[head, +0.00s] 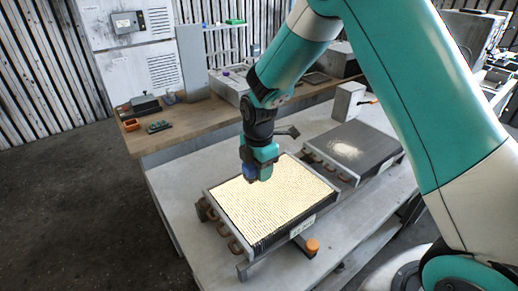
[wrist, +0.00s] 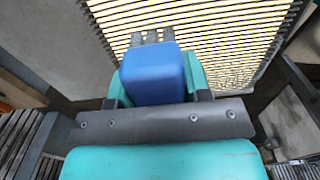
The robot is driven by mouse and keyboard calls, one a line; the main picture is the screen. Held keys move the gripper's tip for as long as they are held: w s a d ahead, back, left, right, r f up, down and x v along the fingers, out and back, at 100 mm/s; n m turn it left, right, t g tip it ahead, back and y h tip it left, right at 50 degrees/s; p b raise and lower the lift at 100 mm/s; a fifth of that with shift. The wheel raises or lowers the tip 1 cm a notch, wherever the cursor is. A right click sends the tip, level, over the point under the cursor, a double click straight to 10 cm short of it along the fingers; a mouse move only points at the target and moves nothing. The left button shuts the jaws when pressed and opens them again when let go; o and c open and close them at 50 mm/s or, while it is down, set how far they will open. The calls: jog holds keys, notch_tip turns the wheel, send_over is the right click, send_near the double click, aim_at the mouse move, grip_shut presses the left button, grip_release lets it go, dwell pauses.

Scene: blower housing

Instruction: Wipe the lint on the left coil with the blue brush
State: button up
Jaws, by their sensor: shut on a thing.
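My gripper (head: 262,170) is shut on the blue brush (wrist: 153,76). The brush's blue body sits between the jaws in the wrist view, with dark grey bristles showing beyond it. In the head view a bit of blue shows at the gripper's left side. The left coil (head: 290,200) is a framed block with bright, pale yellow fins, lying flat on the bench. The coil's fins also fill the upper wrist view (wrist: 220,40). I cannot tell whether the bristles touch them. I cannot make out any lint.
A second coil (head: 355,148), dark grey, lies to the right and behind. A grey box (head: 347,101) stands behind the second coil. A wooden worktop (head: 185,122) with small items lies behind. The bench's left side is clear.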

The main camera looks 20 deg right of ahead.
jog(key=shift+r+p, duration=1.4)
jog(key=shift+r, duration=0.85)
